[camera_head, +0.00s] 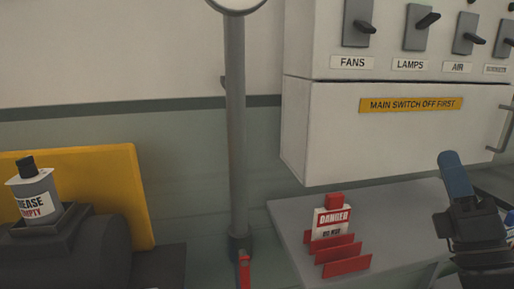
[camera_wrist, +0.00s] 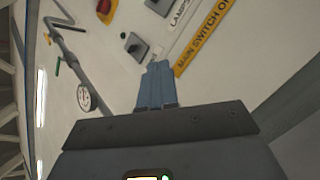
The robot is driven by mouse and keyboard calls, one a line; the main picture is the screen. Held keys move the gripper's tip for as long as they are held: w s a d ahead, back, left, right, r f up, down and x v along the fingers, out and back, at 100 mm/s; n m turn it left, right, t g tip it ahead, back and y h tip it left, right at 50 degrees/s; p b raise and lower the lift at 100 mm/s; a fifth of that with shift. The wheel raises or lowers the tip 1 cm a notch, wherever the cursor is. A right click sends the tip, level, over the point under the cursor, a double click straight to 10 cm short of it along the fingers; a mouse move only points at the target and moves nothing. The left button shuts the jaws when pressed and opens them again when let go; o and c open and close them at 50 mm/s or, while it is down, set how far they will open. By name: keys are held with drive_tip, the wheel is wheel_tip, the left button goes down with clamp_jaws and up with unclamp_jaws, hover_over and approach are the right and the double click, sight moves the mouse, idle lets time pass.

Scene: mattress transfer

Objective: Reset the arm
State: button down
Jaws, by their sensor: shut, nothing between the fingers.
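My gripper (camera_head: 455,172) shows at the right of the head view, with its blue fingers together and pointing up. It stands above the right part of the grey table and in front of the white cabinet. In the wrist view the blue fingers (camera_wrist: 157,82) are pressed together with nothing between them. The rest of my arm is mostly out of the head view.
A white switch panel (camera_head: 330,30) with several switches hangs above a cabinet (camera_head: 380,135) labelled "MAIN SWITCH OFF FIRST". A grey table (camera_head: 388,212) holds a red rack (camera_head: 346,266) with a danger tag (camera_head: 332,221). A pole (camera_head: 236,130) stands left, beyond it a grease bottle (camera_head: 38,192).

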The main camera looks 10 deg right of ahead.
drive_tip(key=s+a+f+m+g+y, duration=0.1)
drive_tip(key=s+a+f+m+g, duration=0.2)
drive_tip(key=s+a+f+m, duration=0.45)
drive_tip(key=s+a+f+m+g, duration=0.3)
drive_tip(key=s+f+m, duration=0.3)
drive_tip(key=f, duration=0.4)
drive_tip(key=s+a+f+m+g, duration=0.1)
drive_tip(key=s+f+m+g, duration=0.1)
drive_tip(key=s, duration=0.4)
drive_tip(key=s+a+f+m+g+y, duration=0.1)
drive_tip(key=s+a+f+m+g, duration=0.1)
drive_tip(key=s+m, duration=0.2)
drive_tip(key=s+a+f+m+g+y, duration=0.1)
drive_tip(key=s+m, duration=0.3)
drive_tip(key=s, duration=0.6)
drive_tip(key=shift+s+a+f+g, duration=0.15)
drive_tip(key=shift+s+f+g, duration=0.1)
drive_tip(key=shift+f+g, duration=0.15)
